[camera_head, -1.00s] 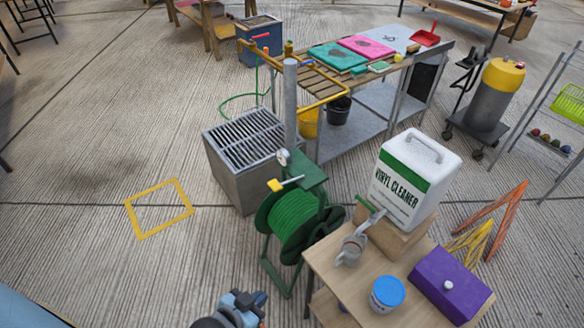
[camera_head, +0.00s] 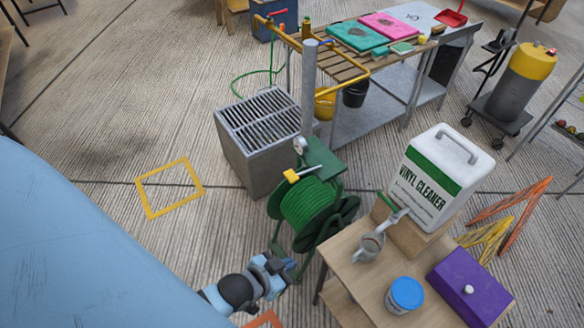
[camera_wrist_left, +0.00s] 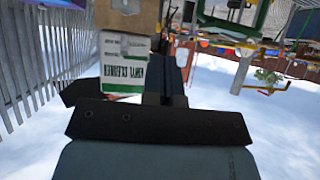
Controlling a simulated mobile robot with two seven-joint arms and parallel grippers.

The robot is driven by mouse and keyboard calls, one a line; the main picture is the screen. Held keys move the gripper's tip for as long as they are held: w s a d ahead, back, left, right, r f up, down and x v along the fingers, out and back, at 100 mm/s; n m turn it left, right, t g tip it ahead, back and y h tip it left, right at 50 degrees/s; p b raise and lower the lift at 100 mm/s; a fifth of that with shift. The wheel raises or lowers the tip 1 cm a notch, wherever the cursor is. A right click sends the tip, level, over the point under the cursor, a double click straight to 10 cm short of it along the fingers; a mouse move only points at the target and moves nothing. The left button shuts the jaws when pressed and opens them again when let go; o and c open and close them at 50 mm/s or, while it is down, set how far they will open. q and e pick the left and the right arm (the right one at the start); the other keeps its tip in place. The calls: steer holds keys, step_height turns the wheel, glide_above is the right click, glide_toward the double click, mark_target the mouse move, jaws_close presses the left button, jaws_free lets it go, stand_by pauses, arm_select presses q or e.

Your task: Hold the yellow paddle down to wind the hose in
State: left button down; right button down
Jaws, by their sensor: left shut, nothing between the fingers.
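The yellow paddle (camera_head: 291,175) is a small block at the end of a pale lever on the green hose reel (camera_head: 280,207). The green hose (camera_head: 308,204) is coiled on the drum, and a length of it (camera_head: 240,85) shows beyond the grated box. My left gripper (camera_head: 282,268) is shut and empty, low in front of the reel's stand. It is below the paddle in the picture and apart from it. My right gripper is not in view.
A grated metal box (camera_head: 262,165) with a post stands behind the reel. Floor around the yellow square (camera_head: 170,187) is clear.

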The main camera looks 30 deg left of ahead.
arm_select(q)
steer(key=w+d+r+n+g+h+b, duration=0.25)
steer(key=w+r+n+h, duration=0.2)
steer(key=n, duration=0.65)
steer(key=w+d+r+n+g+h+b, duration=0.15)
steer(key=w+d+r+n+h, duration=0.3)
steer(key=n, duration=0.65)
steer(key=w+d+r+n+g+h+b, duration=0.15)
steer(key=w+r+n+h, duration=0.4)
steer(key=n, duration=0.55)
steer(key=w+a+f+m+g+y+b, duration=0.2)
steer(key=w+a+f+m+g+y, duration=0.4)
steer(key=a+m+y, duration=0.45)
steer(key=w+a+r+m+y, duration=0.1)
steer(key=w+a+m+y, duration=0.1)
steer(key=a, duration=0.5)
steer(key=w+a+r+m+y, duration=0.2)
steer(key=w+a+m+y, duration=0.1)
steer(key=a, duration=0.5)
steer(key=shift+w+a+m+y+b, duration=0.2)
steer(key=shift+w+m+y+b, duration=0.2)
steer(key=shift+w+y, duration=0.5)
